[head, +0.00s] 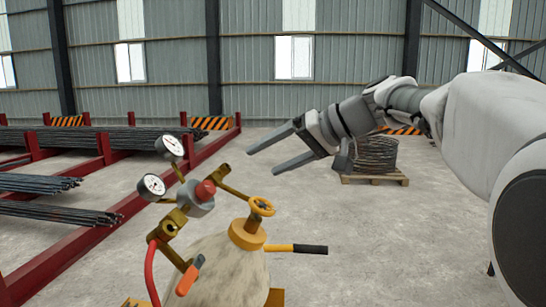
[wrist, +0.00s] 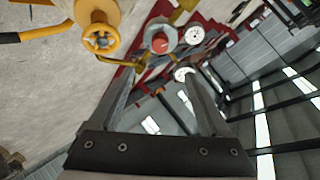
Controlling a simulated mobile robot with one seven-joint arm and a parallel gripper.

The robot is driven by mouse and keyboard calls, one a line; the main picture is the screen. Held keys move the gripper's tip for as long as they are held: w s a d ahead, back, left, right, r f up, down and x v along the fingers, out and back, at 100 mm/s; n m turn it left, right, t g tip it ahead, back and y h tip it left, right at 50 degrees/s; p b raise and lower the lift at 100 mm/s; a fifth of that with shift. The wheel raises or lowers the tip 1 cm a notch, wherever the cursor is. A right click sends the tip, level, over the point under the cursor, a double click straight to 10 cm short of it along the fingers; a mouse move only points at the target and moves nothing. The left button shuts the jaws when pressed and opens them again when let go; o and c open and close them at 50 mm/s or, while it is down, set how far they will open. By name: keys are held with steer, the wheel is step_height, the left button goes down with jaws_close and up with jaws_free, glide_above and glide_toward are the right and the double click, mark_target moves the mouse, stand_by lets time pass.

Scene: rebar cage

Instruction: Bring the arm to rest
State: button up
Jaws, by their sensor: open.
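My gripper (head: 270,156) is open and empty in the head view. It is in the air, above and to the right of a gas cylinder (head: 218,265) with a yellow valve wheel (head: 262,206). Its two fingers point left. My arm reaches in from the right edge. In the wrist view my gripper (wrist: 170,85) shows both fingers spread apart, with nothing between the fingertips but background. The valve wheel (wrist: 102,39) is at the upper left there, apart from the fingers.
A regulator (head: 198,197) with two gauges (head: 151,187) and a red hose (head: 151,272) is on the cylinder. A black-handled bar (head: 310,249) sticks out to its right. Red racks (head: 105,150) with rebar stand left. A wire coil (head: 375,154) lies on a pallet behind my arm. Floor between is clear.

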steer(key=shift+d+r, duration=0.1)
steer(key=s+d+f+m+h, duration=0.1)
steer(key=s+d+f+h, duration=0.2)
steer(key=s+f, duration=0.3)
steer(key=s+d+f+m+h, duration=0.1)
steer(key=s+d+f+h, duration=0.3)
steer(key=s+f, duration=0.3)
steer(key=s+d+f+h+p, duration=0.1)
steer(key=s+d+f+h, duration=0.2)
steer(key=s, duration=1)
steer(key=d+f, duration=0.3)
steer(key=f, duration=0.1)
steer(key=shift+m+h, duration=0.4)
steer(key=shift+d, duration=0.1)
stand_by(0.3)
